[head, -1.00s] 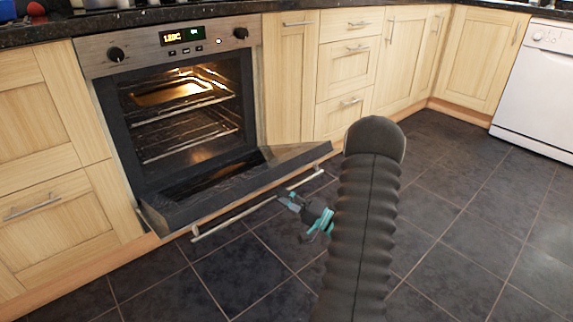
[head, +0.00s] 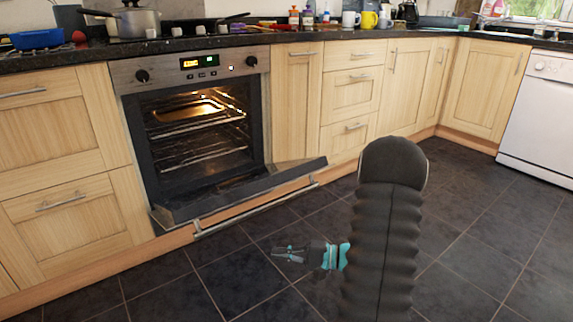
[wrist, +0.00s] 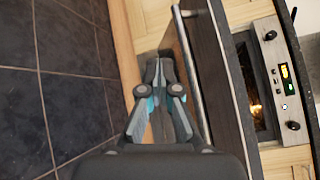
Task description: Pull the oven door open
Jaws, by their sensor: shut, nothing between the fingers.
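The oven (head: 190,70) is lit inside, with wire racks showing in its cavity. Its door (head: 245,189) is hinged down and stands wide open, sloping out over the floor. The bar handle (head: 258,207) runs along the door's outer side, below its top edge. My gripper (head: 277,253) is in front of the door, apart from the handle, over the dark floor. It is shut and empty. In the wrist view my gripper's fingers (wrist: 158,66) are together, and the handle (wrist: 192,75) passes to their right, in front of the door (wrist: 218,75).
Wooden cabinets (head: 73,130) flank the oven. A dark worktop (head: 310,34) above carries a pot (head: 135,22), mugs and bottles. A white appliance (head: 537,110) stands at the right. The dark tiled floor (head: 230,275) in front is clear.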

